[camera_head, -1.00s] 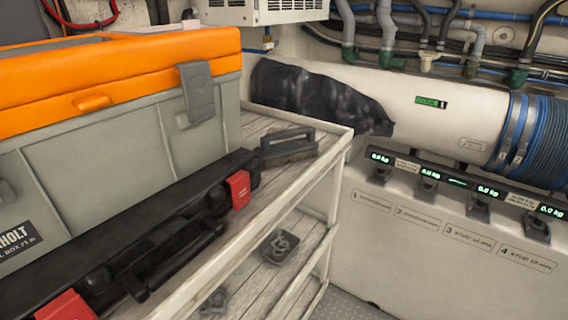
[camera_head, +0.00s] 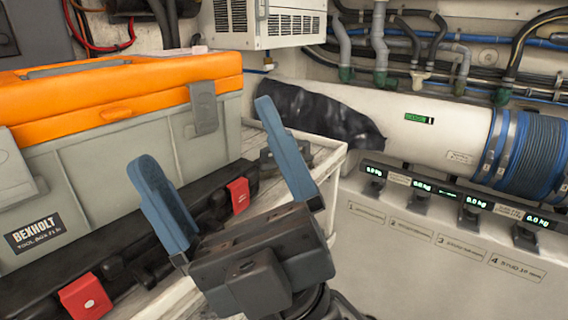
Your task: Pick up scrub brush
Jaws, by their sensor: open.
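The scrub brush (camera_head: 268,162) is dark, with a handle on top, and lies on the top of the pale shelf unit (camera_head: 326,160) near its far end. My gripper (camera_head: 205,135) is in the lower middle of the view, open, with two blue fingers spread wide and nothing between them. Its right finger passes in front of the brush and hides part of it. The gripper looks nearer to the camera than the brush; I cannot tell the exact gap.
A grey toolbox with an orange lid (camera_head: 120,95) fills the left. A long black case with red latches (camera_head: 238,195) lies before it, close to the brush. A white pipe with black wrapping (camera_head: 315,110) runs behind. Small scale displays (camera_head: 420,190) line the right wall.

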